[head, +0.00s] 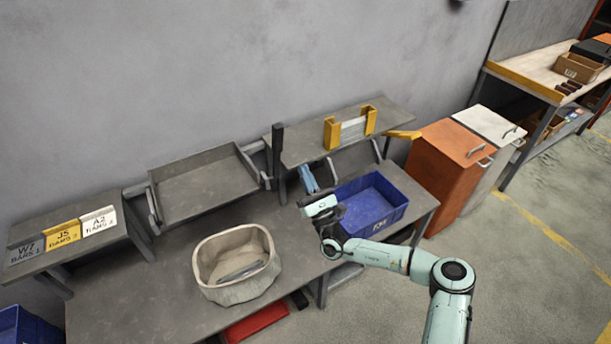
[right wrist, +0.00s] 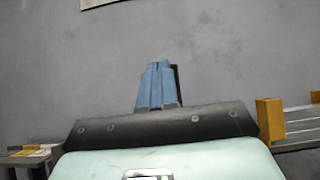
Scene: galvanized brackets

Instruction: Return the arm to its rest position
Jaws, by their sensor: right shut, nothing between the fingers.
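My right arm comes in from the lower right of the head view. Its gripper (head: 308,178) is raised above the workbench, beside the left edge of the blue bin (head: 372,206). In the right wrist view the blue fingers (right wrist: 158,84) are together with nothing between them, against a plain grey wall. My left gripper is in neither view.
A beige tub (head: 215,255) with grey metal pieces stands on the workbench (head: 130,305). A grey tray (head: 205,185) and a raised shelf (head: 300,145) with a yellow holder (head: 332,133) are behind. An orange cabinet (head: 440,165) stands right of the bench; the floor at right is open.

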